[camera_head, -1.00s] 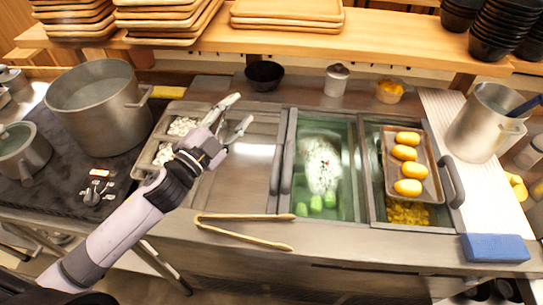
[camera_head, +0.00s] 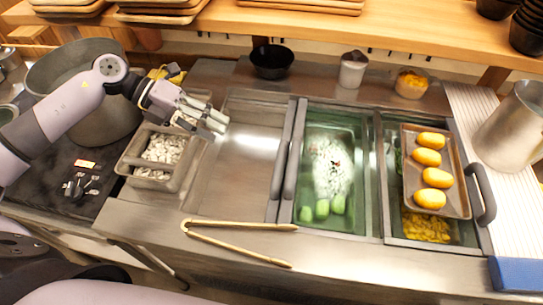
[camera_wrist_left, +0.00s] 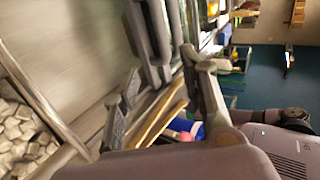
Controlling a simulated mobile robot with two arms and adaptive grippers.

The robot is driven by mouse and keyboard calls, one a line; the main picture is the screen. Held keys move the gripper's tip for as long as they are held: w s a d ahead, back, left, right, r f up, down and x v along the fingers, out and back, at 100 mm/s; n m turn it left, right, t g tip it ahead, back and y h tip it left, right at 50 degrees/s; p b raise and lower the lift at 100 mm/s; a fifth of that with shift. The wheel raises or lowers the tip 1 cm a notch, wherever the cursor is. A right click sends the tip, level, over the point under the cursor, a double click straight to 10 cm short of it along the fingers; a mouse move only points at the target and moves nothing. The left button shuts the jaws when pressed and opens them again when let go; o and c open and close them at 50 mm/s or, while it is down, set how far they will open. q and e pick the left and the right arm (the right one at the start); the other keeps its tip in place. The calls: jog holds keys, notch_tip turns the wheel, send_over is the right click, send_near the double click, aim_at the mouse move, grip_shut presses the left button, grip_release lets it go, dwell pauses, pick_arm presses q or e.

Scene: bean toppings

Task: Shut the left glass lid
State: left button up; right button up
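The left glass lid (camera_head: 310,125) looks greenish and lies over the middle bay, above white food and green pieces. Two dark upright handles (camera_head: 291,165) stand side by side at its left edge; I cannot tell for sure which belongs to which lid. A second glass panel (camera_head: 390,165) lies to the right, partly under a tray. My left gripper (camera_head: 218,130) is open and empty above the left bay (camera_head: 235,165), left of the handles and apart from them. In the left wrist view its fingers (camera_wrist_left: 165,100) are spread, with the handles (camera_wrist_left: 150,40) beyond. My right gripper is not in view.
A tray (camera_head: 463,205) of yellow items rests on the right bay. Wooden tongs (camera_head: 240,224) lie along the front edge. A pan (camera_head: 150,181) of white pieces and a large pot (camera_head: 105,125) stand left. A black bowl (camera_head: 272,62) and a lidded jar (camera_head: 353,70) stand behind.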

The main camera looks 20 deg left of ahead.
aim_at(276, 162)
pick_arm(q)
jog(key=p+x, duration=0.4)
jog(key=x, duration=1.1)
jog(key=shift+d+r, duration=0.1)
jog(key=shift+r, duration=0.05)
jog(key=shift+d+f+p, duration=0.35)
jog(key=shift+d+f, duration=0.1)
jog(key=shift+c, duration=0.5)
grip_shut()
jog(key=shift+a, duration=0.1)
